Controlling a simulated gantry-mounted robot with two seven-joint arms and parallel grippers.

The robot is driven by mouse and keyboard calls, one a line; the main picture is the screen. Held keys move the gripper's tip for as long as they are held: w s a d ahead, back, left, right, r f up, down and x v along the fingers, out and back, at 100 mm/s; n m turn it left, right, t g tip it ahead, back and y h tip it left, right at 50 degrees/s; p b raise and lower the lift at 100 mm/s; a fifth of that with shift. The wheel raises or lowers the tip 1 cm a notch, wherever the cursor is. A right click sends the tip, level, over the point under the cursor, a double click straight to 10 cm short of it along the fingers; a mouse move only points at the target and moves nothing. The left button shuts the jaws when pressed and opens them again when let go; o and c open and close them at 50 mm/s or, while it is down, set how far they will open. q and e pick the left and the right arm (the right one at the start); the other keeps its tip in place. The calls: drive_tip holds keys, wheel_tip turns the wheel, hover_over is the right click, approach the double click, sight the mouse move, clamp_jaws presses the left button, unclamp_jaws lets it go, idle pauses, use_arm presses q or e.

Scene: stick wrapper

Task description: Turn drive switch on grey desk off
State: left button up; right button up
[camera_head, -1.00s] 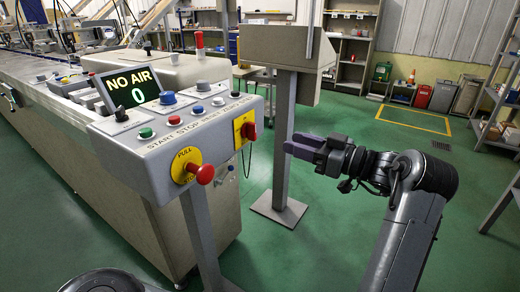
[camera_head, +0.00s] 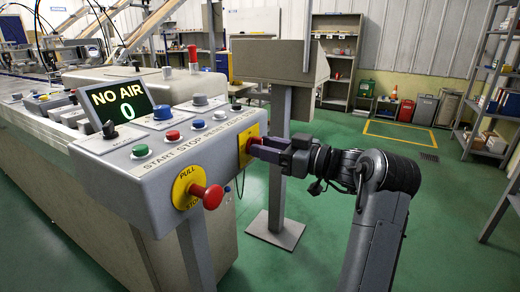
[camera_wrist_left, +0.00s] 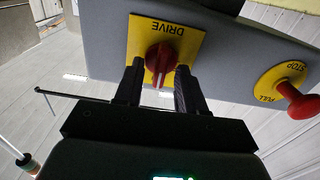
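The drive switch (camera_head: 244,150) is a red knob on a yellow plate at the right end of the grey control desk (camera_head: 150,185). In the left wrist view the plate reads DRIVE upside down, and the red knob (camera_wrist_left: 160,58) has its ridge roughly upright in the picture. My left gripper (camera_head: 256,148) is at the switch and covers part of it in the head view. In the left wrist view its two dark fingers (camera_wrist_left: 158,78) are apart, one on each side of the knob's lower part. Whether they touch it is unclear. My right gripper is not in view.
A red pull-stop button (camera_head: 206,194) on a yellow disc sticks out beside the switch on the same desk face. Coloured push buttons and a NO AIR display (camera_head: 118,107) are on the desk top. A grey post-mounted box (camera_head: 278,60) stands behind my gripper.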

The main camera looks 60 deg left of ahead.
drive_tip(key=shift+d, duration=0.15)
use_arm(q)
drive_tip(key=shift+c, duration=1.2)
clamp_jaws()
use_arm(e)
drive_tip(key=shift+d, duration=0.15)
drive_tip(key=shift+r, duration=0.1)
